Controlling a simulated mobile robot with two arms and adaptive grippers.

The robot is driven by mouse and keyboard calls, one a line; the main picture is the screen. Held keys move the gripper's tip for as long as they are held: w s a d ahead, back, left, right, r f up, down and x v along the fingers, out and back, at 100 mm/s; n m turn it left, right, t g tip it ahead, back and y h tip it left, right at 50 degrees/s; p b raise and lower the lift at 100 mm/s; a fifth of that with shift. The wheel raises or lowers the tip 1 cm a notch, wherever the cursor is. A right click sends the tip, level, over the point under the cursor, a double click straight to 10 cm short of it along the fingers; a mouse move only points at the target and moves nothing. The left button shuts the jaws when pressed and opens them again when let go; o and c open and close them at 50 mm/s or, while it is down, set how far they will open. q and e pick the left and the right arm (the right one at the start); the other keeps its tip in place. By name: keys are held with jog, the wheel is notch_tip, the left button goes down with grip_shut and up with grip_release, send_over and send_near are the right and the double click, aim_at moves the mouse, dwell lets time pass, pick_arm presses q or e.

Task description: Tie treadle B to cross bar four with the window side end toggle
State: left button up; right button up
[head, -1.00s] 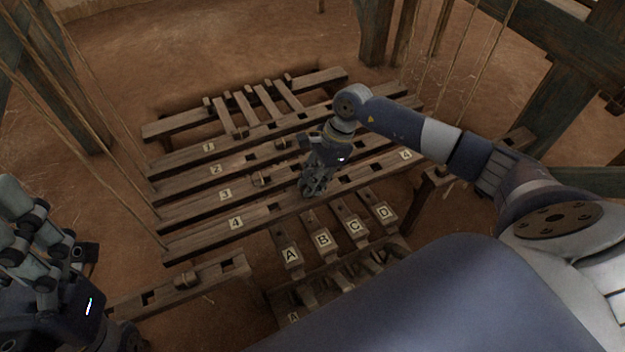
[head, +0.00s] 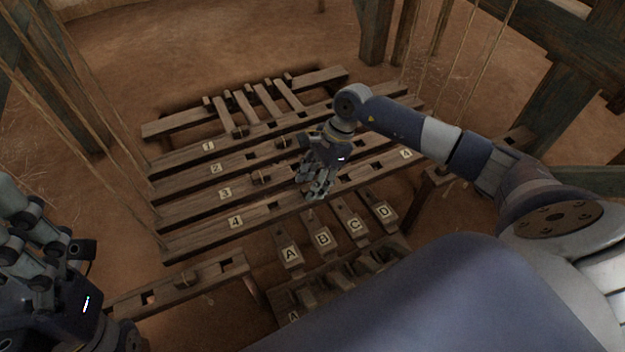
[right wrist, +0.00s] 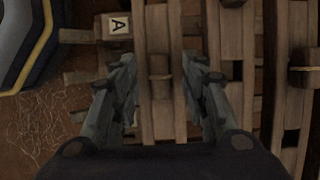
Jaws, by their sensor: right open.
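Treadle B (head: 322,238) lies below cross bar four among the lettered treadles. Cross bar four (head: 250,225) is the nearest long numbered bar, with a "4" label near each end. My right gripper (head: 316,192) is open and low over the middle of cross bar four, hiding part of it. In the right wrist view, its spread fingers (right wrist: 165,95) stand either side of a wooden bar. A small brown crosspiece, perhaps a toggle (right wrist: 160,77), lies across that bar between them, not visibly gripped. My left gripper (head: 45,255) is at the left edge; its fingertips are unclear.
Cross bars one to three lie behind, with small toggles such as one on bar three (head: 260,178). Treadles A (head: 289,254), C (head: 353,226) and D (head: 383,212) flank B. A separate wooden bar (head: 215,278) lies lower left. Cords hang at both sides.

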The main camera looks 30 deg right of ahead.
jog(key=shift+r, duration=0.1)
jog(key=v, duration=1.2)
